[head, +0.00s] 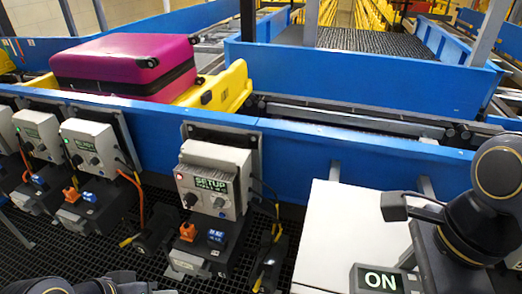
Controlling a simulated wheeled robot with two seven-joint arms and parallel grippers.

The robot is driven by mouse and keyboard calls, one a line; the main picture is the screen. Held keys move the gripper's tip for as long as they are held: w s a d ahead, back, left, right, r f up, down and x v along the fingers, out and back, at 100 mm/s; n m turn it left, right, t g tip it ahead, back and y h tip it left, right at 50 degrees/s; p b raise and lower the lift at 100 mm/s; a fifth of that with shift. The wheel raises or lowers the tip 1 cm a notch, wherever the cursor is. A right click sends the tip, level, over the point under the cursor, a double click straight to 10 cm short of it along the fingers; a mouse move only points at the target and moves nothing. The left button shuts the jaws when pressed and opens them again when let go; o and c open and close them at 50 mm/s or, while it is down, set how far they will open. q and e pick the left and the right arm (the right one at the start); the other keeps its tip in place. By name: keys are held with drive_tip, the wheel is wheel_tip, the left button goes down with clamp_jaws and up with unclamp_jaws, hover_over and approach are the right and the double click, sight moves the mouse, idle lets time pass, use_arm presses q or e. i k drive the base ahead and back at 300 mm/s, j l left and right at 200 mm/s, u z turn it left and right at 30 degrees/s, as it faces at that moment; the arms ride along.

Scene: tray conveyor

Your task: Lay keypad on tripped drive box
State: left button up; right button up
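A pale grey drive box (213,178) stands at the centre, mounted on the blue conveyor side. Its lit green display reads "SETUP" above a smaller, unclear line, and a small red light shows at its left. A dark device with a lit "ON" display (380,280) is at the bottom right, by a white cabinet top; I cannot tell whether it is the keypad. My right gripper (418,206) is above it, at the right, seen side-on; its opening and any hold are unclear. My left arm shows only as dark links at the bottom left; its gripper is not visible.
Two similar drive boxes (92,147) (38,132) with green displays stand to the left. A magenta suitcase (125,65) lies in a yellow tray (232,88) on the conveyor. The white cabinet top (340,225) is mostly bare. Cables hang beside the boxes.

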sight(212, 151)
drive_tip(key=j+z, duration=0.1)
drive_tip(key=j, duration=2)
drive_tip(key=i+j+z, duration=0.1)
drive_tip(key=i+j, duration=0.8)
drive_tip(key=i, duration=0.15)
